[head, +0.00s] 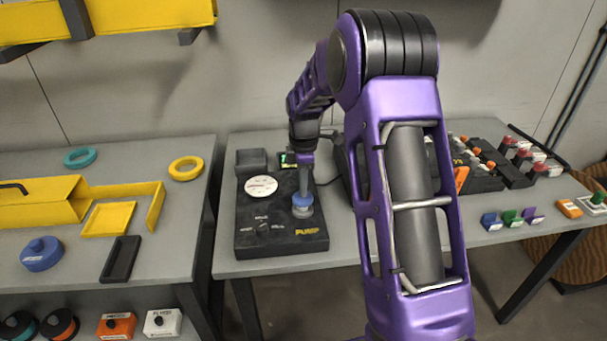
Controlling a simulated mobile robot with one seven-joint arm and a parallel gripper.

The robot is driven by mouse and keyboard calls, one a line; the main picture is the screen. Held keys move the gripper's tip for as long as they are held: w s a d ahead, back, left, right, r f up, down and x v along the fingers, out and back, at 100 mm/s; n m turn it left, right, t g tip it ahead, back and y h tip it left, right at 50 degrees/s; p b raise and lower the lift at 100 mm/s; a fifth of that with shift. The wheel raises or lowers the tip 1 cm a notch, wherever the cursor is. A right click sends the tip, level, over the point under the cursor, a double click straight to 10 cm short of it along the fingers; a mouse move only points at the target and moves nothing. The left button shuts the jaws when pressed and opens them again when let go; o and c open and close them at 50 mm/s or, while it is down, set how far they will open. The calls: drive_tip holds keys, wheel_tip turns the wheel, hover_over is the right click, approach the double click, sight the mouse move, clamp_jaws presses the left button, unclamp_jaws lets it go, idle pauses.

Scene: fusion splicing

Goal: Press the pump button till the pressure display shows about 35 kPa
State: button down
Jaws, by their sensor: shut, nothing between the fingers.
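The pump unit (270,246) is a black box on the right-hand table, marked "PUMP" at its front. Its round blue pump button (302,203) is on the right side. A white round dial (261,187) and a small dark knob (264,229) sit to the left. A small green-lit display (287,160) is at the back, partly hidden by my arm, and its reading is too small to read. My gripper (303,190) is shut and empty, pointing down over the blue button. Whether it touches the button I cannot tell.
My purple arm covers the middle of the table. Right of it are dark racks (490,170) with red and orange parts, and several small coloured blocks (511,217). The left table holds a yellow tray (109,219), rings (186,168) and a blue round container (42,254).

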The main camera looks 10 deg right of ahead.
drive_tip(key=shift+f, duration=0.35)
drive_tip(key=shift+s+f+b, duration=0.1)
drive_tip(key=shift+f+b, duration=0.45)
drive_tip(key=shift+f, duration=0.9)
drive_tip(key=shift+r, duration=0.3)
wheel_tip(320, 180, up, 14)
drive_tip(key=p, duration=0.3)
drive_tip(key=shift+d+r+p, duration=0.15)
drive_tip(key=shift+p, duration=0.2)
